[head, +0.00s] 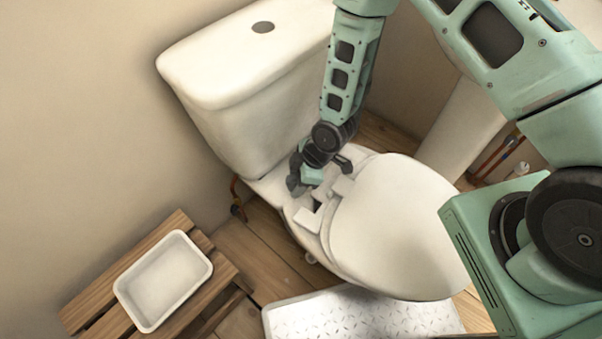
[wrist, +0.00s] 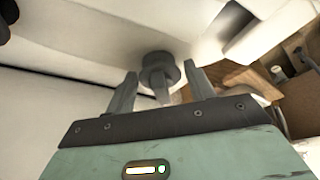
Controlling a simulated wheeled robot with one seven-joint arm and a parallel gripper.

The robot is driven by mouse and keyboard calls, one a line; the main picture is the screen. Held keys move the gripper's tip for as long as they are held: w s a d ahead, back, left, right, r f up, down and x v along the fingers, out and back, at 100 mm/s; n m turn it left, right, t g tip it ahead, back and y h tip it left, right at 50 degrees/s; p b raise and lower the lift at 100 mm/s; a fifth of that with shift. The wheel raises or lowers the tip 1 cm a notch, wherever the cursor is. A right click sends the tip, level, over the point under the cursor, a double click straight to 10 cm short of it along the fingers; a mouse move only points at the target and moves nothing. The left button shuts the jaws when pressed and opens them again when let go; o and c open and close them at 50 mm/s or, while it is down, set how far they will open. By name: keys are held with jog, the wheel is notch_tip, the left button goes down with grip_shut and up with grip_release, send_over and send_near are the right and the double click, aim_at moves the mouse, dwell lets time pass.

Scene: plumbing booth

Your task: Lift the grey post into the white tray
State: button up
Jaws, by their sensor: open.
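The grey post (wrist: 158,70) shows in the wrist view as a dark round head with a narrower part, in front of a pale surface. It lies between the two grey fingers of my gripper (wrist: 161,85), which are apart, with gaps on both sides of it. In the head view my gripper (head: 295,180) is low over the back of the toilet, by the seat hinges. There I cannot tell the post apart from my dark fingers. The white tray (head: 165,280) is empty in the head view, at the lower left.
The tray sits on a slatted wooden stool (head: 85,305). The toilet tank (head: 245,75) rises behind my gripper, and the closed lid (head: 400,225) lies to its right. A white patterned mat (head: 350,318) is on the wooden floor. Pipes (head: 500,155) run at the right.

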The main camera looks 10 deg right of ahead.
jog(key=c, duration=0.7)
jog(key=shift+o, duration=0.6)
jog(key=shift+c, duration=0.6)
jog(key=shift+r, duration=0.2)
jog(key=shift+r+p, duration=1.65)
jog(key=shift+r, duration=0.15)
jog(key=s+d+r+p, duration=0.3)
jog(key=s+r+p, duration=0.1)
jog(key=s+r, duration=0.1)
jog(key=shift+d, duration=0.15)
